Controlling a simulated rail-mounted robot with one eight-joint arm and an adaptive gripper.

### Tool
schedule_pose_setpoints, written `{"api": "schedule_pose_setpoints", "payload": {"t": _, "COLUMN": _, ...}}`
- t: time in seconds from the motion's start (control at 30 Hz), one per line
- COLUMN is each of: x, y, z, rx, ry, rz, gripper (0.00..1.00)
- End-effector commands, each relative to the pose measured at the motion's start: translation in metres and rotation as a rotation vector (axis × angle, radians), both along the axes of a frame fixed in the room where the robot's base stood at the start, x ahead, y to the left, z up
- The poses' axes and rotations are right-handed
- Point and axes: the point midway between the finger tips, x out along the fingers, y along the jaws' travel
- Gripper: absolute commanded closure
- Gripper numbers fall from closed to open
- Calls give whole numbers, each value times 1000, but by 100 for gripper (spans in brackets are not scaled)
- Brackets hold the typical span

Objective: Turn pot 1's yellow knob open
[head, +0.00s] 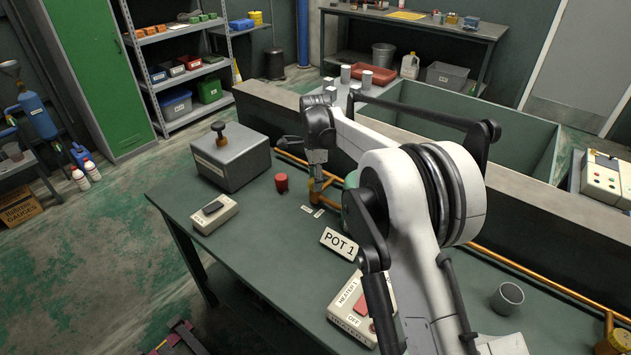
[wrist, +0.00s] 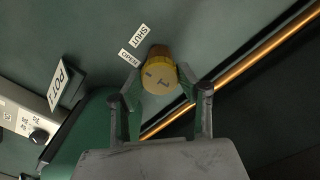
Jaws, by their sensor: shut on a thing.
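The yellow knob (wrist: 158,80) sits between the two fingers of my gripper (wrist: 162,88) in the wrist view, with dark marks on its top face. My gripper is shut on it. The small OPEN label (wrist: 129,56) and SHUT label (wrist: 139,35) lie beside the knob. In the head view my gripper (head: 317,172) points down at the knob's place behind the POT 1 sign (head: 339,243). The sign also shows in the wrist view (wrist: 60,84). The green pot (wrist: 85,128) is partly hidden by my gripper.
A copper-coloured pipe (wrist: 240,80) runs close by the knob. A red cap-like piece (head: 281,182), a grey box with a brown knob (head: 232,160), a heater switch box (head: 352,310) and a grey cup (head: 507,298) stand on the green bench.

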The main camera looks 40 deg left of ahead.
Motion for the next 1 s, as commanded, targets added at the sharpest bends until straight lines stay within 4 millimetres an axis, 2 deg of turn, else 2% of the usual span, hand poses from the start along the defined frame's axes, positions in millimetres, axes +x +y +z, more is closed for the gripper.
{"api": "schedule_pose_setpoints", "payload": {"t": 1.0, "x": 0, "y": 0, "z": -1, "rx": 1, "ry": 0, "rz": 931, "gripper": 91}}
